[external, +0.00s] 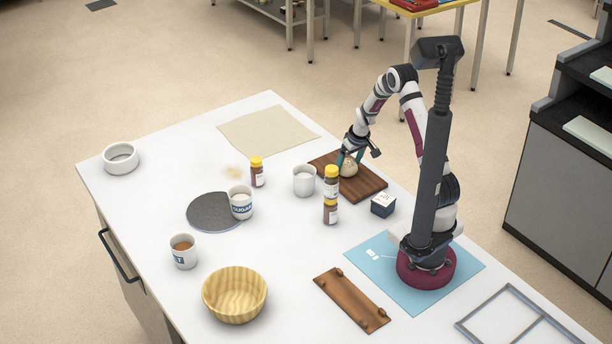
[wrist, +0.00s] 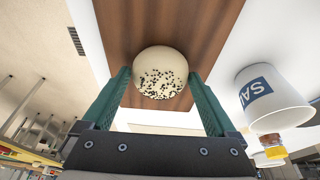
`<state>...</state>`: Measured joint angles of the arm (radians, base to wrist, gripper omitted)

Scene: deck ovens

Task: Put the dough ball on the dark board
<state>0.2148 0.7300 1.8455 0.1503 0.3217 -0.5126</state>
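The dough ball (external: 349,169) is pale, with dark seeds on one side, which show clearly in the wrist view (wrist: 160,75). It is at the dark board (external: 370,189), a brown wooden rectangle that lies behind it in the wrist view (wrist: 125,28). Whether its underside touches the board is hard to tell. My gripper (external: 350,158) reaches down over the board. Its two green fingers stand on either side of the ball in the wrist view (wrist: 160,80), with no clear gap, so it looks shut on the ball.
A white cup (external: 304,184) and two yellow-capped jars (external: 331,174) (external: 330,212) stand left of the board. A small dark box (external: 383,205) is close in front of it. A wooden bowl (external: 234,295) and another brown board (external: 351,300) lie nearer.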

